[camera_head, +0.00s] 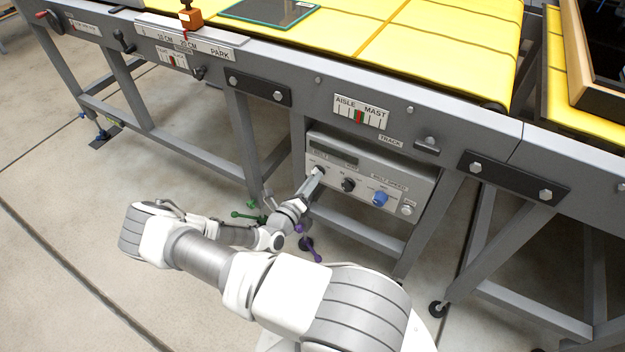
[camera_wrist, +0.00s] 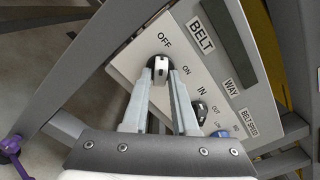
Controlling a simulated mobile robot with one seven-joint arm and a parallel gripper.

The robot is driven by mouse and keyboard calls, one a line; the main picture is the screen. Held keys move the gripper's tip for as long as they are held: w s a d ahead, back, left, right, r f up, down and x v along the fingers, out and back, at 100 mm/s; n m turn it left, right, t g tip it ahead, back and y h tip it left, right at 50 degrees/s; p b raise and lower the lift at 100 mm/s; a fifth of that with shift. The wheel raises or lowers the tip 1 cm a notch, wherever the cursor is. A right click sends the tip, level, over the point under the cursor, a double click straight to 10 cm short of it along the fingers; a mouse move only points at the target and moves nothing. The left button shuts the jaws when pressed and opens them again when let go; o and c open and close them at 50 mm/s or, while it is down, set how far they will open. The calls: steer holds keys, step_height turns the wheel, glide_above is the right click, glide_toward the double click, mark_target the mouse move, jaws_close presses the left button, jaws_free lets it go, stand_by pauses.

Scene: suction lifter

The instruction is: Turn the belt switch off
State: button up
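The belt switch (camera_wrist: 160,66) is a dark round knob with a pale bar on the grey control panel (camera_head: 408,161). In the wrist view, its OFF label is just above it and its ON label is to its right. I cannot make out which label the bar points at. My gripper (camera_wrist: 161,72) has one fingertip on each side of the switch, very close to it; I cannot tell whether they press on it. In the head view, my gripper (camera_head: 317,173) reaches the panel's left end and partly covers the switch (camera_head: 319,169).
Right of the switch are a second black knob (camera_head: 348,185), a blue belt speed knob (camera_head: 380,198) and a pale button (camera_head: 407,210). The panel hangs under the conveyor frame (camera_head: 300,90) with its yellow belt (camera_head: 440,40). Grey frame legs stand on both sides.

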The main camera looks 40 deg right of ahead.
steer(key=shift+o, duration=1.4)
steer(key=p+v, duration=0.1)
steer(key=v, duration=1.6)
steer(key=shift+a+p, duration=0.2)
steer(key=shift+p, duration=0.2)
steer(key=shift+s, duration=0.1)
